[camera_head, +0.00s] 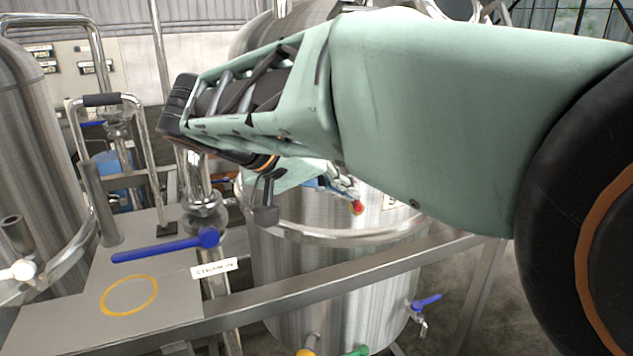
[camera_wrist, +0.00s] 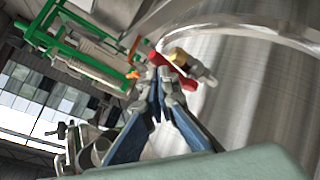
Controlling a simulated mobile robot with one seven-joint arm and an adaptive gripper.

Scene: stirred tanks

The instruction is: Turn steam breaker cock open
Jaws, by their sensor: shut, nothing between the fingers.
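A small cock with a red handle (camera_wrist: 184,80) and a brass-coloured body (camera_wrist: 190,58) is on the steel tank's side in the wrist view. Its red part (camera_head: 357,208) also shows below my arm in the head view. I cannot read a name on it, nor tell whether it is open. My gripper (camera_wrist: 164,74) has its fingertips together, at or very close to the red handle; contact is unclear. In the head view my arm hides most of my gripper (camera_head: 339,193).
A long blue lever (camera_head: 165,248) stands above the grey panel at left, beside a small label (camera_head: 214,268). A steel rail (camera_head: 340,278) crosses in front of the tank (camera_head: 300,250). A blue-handled tap (camera_head: 425,302) is low at right.

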